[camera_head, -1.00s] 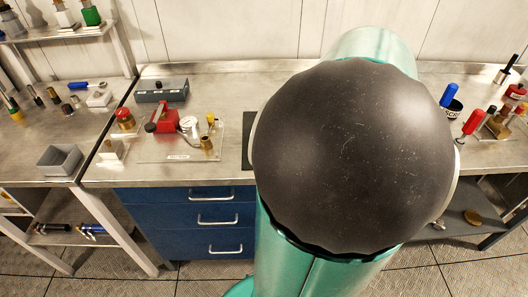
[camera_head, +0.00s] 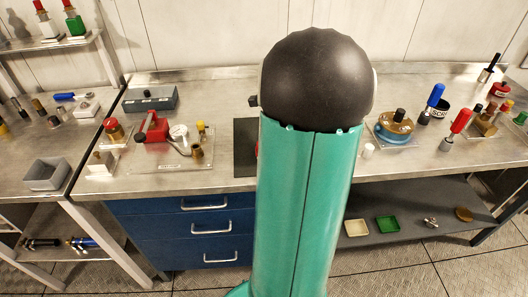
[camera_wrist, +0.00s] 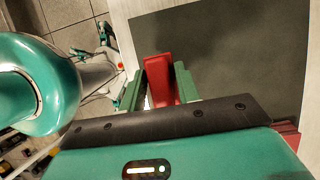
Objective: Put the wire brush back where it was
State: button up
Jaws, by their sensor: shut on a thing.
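In the wrist view my gripper (camera_wrist: 158,88) is shut on a red piece (camera_wrist: 157,68), which I take to be the handle of the wire brush; no bristles can be made out. The gripper is over a dark mat (camera_wrist: 235,45), and I cannot tell whether the red piece touches it. Another red part shows at the right edge of the wrist view, beyond the gripper body. In the head view the dark mat (camera_head: 243,160) lies on the bench, and my arm hides the gripper and most of what it holds.
Left of the mat stands a plate with a red pump and gauge (camera_head: 180,134), with a grey box (camera_head: 150,98) behind. To the right are a blue-and-brass device (camera_head: 394,127), a black cup (camera_head: 440,111) and a red-handled tool (camera_head: 456,128). A grey open bin (camera_head: 46,175) sits far left.

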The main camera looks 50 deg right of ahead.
jog(key=shift+w+d+f, duration=0.1)
jog(key=shift+w+f, duration=0.15)
jog(key=shift+f, duration=0.75)
jog(key=shift+w+f, duration=0.2)
jog(key=shift+f, duration=0.8)
jog(key=shift+f, duration=0.15)
jog(key=o, duration=0.9)
jog(key=shift+o, duration=0.2)
jog(key=v, duration=1.2)
jog(key=w+a+r+n+h, duration=0.1)
jog(key=w+a+r+n, duration=0.2)
jog(key=a+n, duration=0.5)
jog(key=w+a+r+n+h, duration=0.1)
jog(key=w+a+r+n, duration=0.15)
jog(key=a, duration=0.85)
jog(key=s+a+n+t, duration=0.1)
jog(key=s+a+n, duration=0.1)
jog(key=a+n, duration=0.6)
jog(key=s+a+n+t+h, duration=0.1)
jog(key=s+a+n, duration=0.2)
jog(key=a+n, duration=0.6)
jog(key=a, duration=0.3)
jog(key=shift+f, duration=0.25)
